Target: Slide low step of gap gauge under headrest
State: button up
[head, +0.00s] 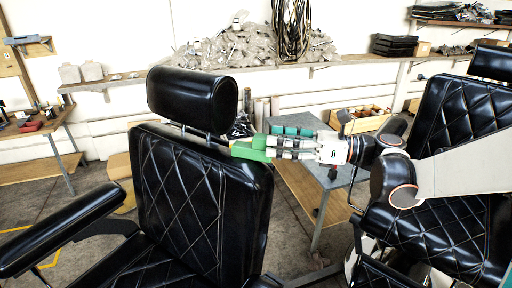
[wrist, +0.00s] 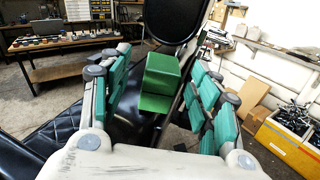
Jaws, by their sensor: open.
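The green stepped gap gauge (head: 250,149) is at the top right corner of the chair's black backrest (head: 205,190), right of and below the headrest (head: 193,99). In the wrist view the gauge's tall block (wrist: 163,75) and a lower green step (wrist: 156,103) show, with the headrest (wrist: 172,18) beyond. My gripper (head: 272,146) is open around the gauge from the right. Its green-padded fingers (wrist: 160,72) stand either side of the block, with visible space at both sides. Whether any step is under the headrest cannot be told.
The black armrest (head: 62,229) reaches out at left. A grey table (head: 300,126) stands behind my gripper, and a second black chair (head: 462,115) is at right. A yellow bin (wrist: 288,142) is at the right of the wrist view. A rubble-covered shelf (head: 240,68) runs along the wall.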

aim_at(257, 139)
jog(key=shift+f+x, duration=0.15)
jog(key=shift+x, duration=1.35)
jog(key=shift+f+x, duration=0.2)
jog(key=shift+x, duration=1.25)
jog(key=shift+w, duration=0.15)
jog(key=shift+c, duration=0.6)
jog(key=c, duration=1.1)
jog(key=shift+r, duration=0.15)
jog(key=shift+c, duration=0.2)
